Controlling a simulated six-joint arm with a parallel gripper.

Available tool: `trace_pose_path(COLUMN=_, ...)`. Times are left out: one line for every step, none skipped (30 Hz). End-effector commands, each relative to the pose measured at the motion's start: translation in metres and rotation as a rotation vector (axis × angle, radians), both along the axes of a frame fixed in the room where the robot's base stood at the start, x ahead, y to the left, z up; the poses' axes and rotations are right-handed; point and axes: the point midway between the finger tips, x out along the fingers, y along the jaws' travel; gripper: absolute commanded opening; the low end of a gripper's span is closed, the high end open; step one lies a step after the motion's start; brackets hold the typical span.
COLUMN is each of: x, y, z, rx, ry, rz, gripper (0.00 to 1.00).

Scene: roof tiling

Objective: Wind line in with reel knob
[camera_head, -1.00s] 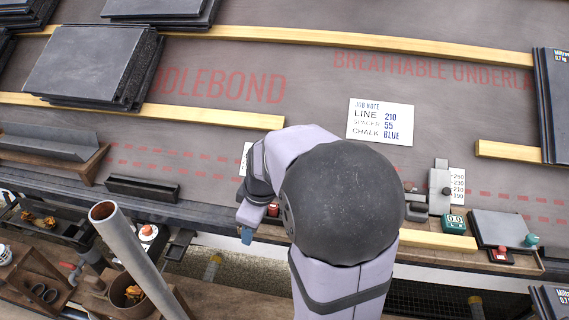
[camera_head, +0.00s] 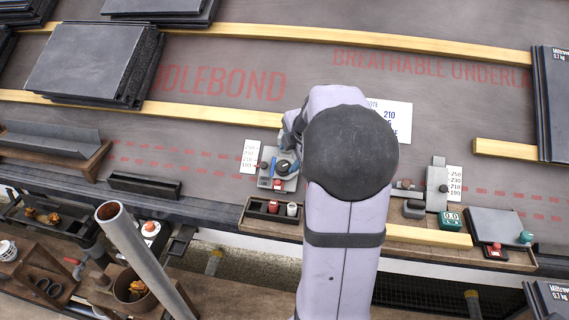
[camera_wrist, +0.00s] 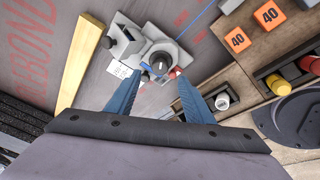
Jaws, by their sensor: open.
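The grey line reel unit (camera_head: 278,183) is fixed on the roof underlay beside a scale card, left of my arm. Its round black knob (camera_head: 283,167) shows on top. In the wrist view the knob (camera_wrist: 160,62) has a white pointer mark. A thin blue line (camera_wrist: 203,18) runs from the unit toward the upper right. My gripper (camera_wrist: 157,95) is open, with its two blue fingers apart, one either side below the knob. Nothing shows between the fingers. In the head view my arm hides most of the gripper.
A matching grey unit (camera_head: 438,190) with a scale card stands to the right. Wooden battens (camera_head: 190,112) cross the underlay. A small tray (camera_head: 270,217) with red and white pieces lies close in front of the reel unit. Slate stacks (camera_head: 95,65) stand at upper left.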

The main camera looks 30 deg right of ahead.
Motion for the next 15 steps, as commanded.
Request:
trace_pose_path(x=0.001, y=0.0, z=-0.003, rx=0.001, ry=0.001, rz=0.0, gripper=0.48)
trace_pose_path(x=0.002, y=0.0, z=-0.006, rx=0.002, ry=0.002, rz=0.001, gripper=0.48)
trace_pose_path(x=0.004, y=0.0, z=-0.009, rx=0.002, ry=0.003, rz=0.001, gripper=0.48)
trace_pose_path(x=0.006, y=0.0, z=-0.012, rx=0.002, ry=0.002, rz=0.001, gripper=0.48)
trace_pose_path(x=0.007, y=0.0, z=-0.015, rx=0.002, ry=0.002, rz=0.001, gripper=0.48)
trace_pose_path(x=0.01, y=0.0, z=-0.019, rx=0.002, ry=0.003, rz=0.001, gripper=0.48)
trace_pose_path(x=0.011, y=0.0, z=-0.023, rx=0.002, ry=0.004, rz=0.001, gripper=0.48)
trace_pose_path(x=0.013, y=-0.001, z=-0.027, rx=0.002, ry=0.004, rz=0.002, gripper=0.48)
trace_pose_path(x=0.016, y=-0.001, z=-0.031, rx=0.002, ry=0.004, rz=0.002, gripper=0.48)
trace_pose_path(x=0.018, y=-0.002, z=-0.035, rx=0.002, ry=0.004, rz=0.002, gripper=0.48)
trace_pose_path(x=0.02, y=-0.002, z=-0.038, rx=0.002, ry=0.004, rz=0.001, gripper=0.48)
trace_pose_path(x=0.022, y=-0.002, z=-0.043, rx=0.002, ry=0.004, rz=0.001, gripper=0.48)
trace_pose_path(x=0.024, y=-0.003, z=-0.046, rx=0.001, ry=0.003, rz=0.0, gripper=0.48)
trace_pose_path(x=0.026, y=-0.003, z=-0.048, rx=0.001, ry=0.002, rz=0.0, gripper=0.48)
trace_pose_path(x=0.028, y=-0.003, z=-0.052, rx=0.001, ry=0.003, rz=0.0, gripper=0.48)
